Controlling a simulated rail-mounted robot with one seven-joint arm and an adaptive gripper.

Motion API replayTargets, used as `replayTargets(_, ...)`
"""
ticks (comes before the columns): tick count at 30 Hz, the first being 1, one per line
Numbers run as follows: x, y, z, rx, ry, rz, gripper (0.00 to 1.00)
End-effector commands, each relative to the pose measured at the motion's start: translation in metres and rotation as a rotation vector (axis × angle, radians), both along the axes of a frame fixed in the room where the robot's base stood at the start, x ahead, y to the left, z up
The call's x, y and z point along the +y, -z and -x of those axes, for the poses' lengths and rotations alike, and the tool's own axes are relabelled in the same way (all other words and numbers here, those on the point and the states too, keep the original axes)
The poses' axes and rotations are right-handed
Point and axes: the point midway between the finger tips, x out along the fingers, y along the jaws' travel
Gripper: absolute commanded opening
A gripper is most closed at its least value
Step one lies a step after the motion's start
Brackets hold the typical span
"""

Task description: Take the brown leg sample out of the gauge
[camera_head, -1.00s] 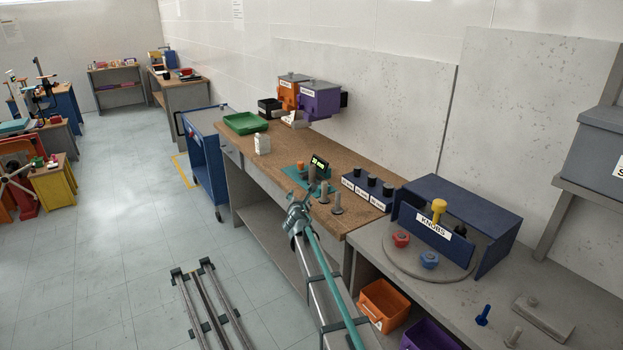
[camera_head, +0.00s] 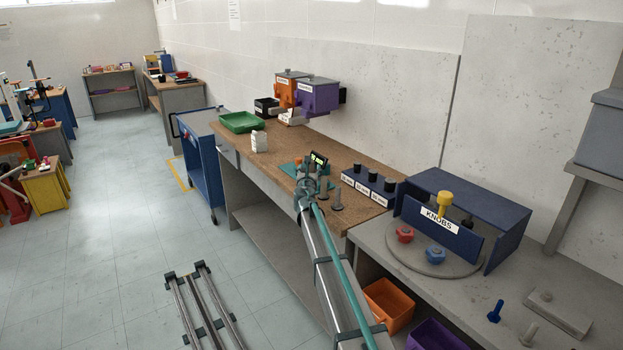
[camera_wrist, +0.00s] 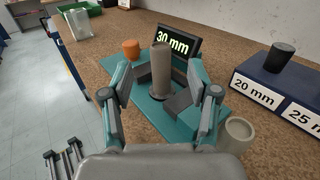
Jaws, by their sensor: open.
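The gauge display (camera_head: 318,159) also shows on the wooden bench in the head view. In the head view my gripper (camera_head: 307,188) is over the bench's near edge and partly hides the gauge.
An orange cap (camera_wrist: 131,49) is close left of the sample. A grey peg (camera_wrist: 237,133) stands to the right of my gripper. A blue stand labelled in millimetres (camera_head: 368,186) holds black pegs. A white container (camera_head: 259,141) and green tray (camera_head: 241,122) are farther back.

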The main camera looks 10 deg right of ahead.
Motion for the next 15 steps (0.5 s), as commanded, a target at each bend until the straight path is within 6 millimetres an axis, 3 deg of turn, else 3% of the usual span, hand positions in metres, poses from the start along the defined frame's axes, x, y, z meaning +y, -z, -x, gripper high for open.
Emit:
replayTargets(1,0.000,0.011,0.000,0.001,0.000,0.001,0.60)
replayTargets(4,-0.003,0.005,-0.017,-0.001,0.000,-0.002,0.60)
replayTargets(15,-0.008,0.006,-0.038,0.000,0.000,-0.002,0.60)
